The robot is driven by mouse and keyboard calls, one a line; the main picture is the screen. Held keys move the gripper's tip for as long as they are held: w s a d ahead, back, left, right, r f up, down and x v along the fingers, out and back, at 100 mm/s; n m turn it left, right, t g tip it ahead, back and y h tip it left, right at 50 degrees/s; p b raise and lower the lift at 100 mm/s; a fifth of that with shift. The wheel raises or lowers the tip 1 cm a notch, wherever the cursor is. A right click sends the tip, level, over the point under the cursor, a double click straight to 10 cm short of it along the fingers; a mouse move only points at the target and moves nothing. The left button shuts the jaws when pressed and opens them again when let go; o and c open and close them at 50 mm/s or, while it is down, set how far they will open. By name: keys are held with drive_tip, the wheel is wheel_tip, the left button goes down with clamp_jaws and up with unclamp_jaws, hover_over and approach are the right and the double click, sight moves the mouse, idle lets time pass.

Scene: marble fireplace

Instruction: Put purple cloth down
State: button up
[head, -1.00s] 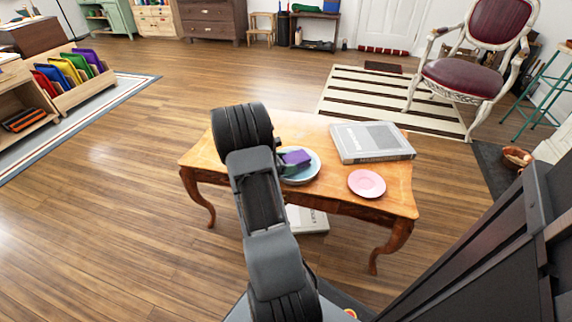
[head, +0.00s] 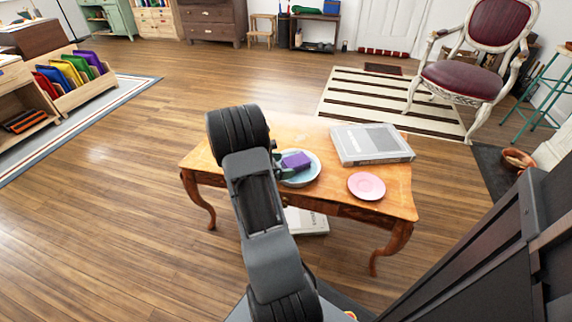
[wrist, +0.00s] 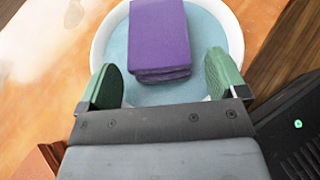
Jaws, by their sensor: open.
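The purple cloth (head: 296,160) is a folded block lying in a light blue plate with a white rim (head: 313,174) on the wooden table. In the wrist view the purple cloth (wrist: 158,38) rests on the blue inside of the plate (wrist: 215,42), toward the top of the picture. My gripper (wrist: 164,80) is open, with its green fingers apart and nothing between the tips. The cloth lies just beyond the fingertips, clear of both. In the head view my gripper (head: 277,160) is at the left side of the plate, partly hidden by my arm.
On the wooden table (head: 335,193) a pink plate (head: 366,186) lies to the right and a large grey book (head: 372,144) lies behind it. A white book (head: 307,221) is below the table. A red armchair (head: 480,60) stands at the back right. Open floor lies to the left.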

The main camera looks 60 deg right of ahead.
drive_tip(key=p+v, duration=0.2)
drive_tip(key=v, duration=0.7)
drive_tip(key=shift+w+a+r+p, duration=0.15)
drive_tip(key=shift+w+a+p, duration=0.1)
drive_tip(key=shift+p, duration=0.1)
drive_tip(key=s+a+r+m+t+y, duration=0.2)
drive_tip(key=a+r+m+t+y, duration=0.1)
drive_tip(key=a, duration=0.7)
drive_tip(key=s+a+r+m+t+y, duration=0.3)
drive_tip(key=a+r+m+y, duration=0.1)
drive_tip(key=a, duration=0.6)
drive_tip(key=s+a+r+m+t+y, duration=0.2)
drive_tip(key=a+r+m+y, duration=0.2)
drive_tip(key=a, duration=0.6)
drive_tip(key=shift+s+a+m+t+y, duration=0.15)
drive_tip(key=shift+a+m+t+y, duration=0.25)
drive_tip(key=shift+m, duration=0.4)
drive_tip(key=shift+d, duration=0.1)
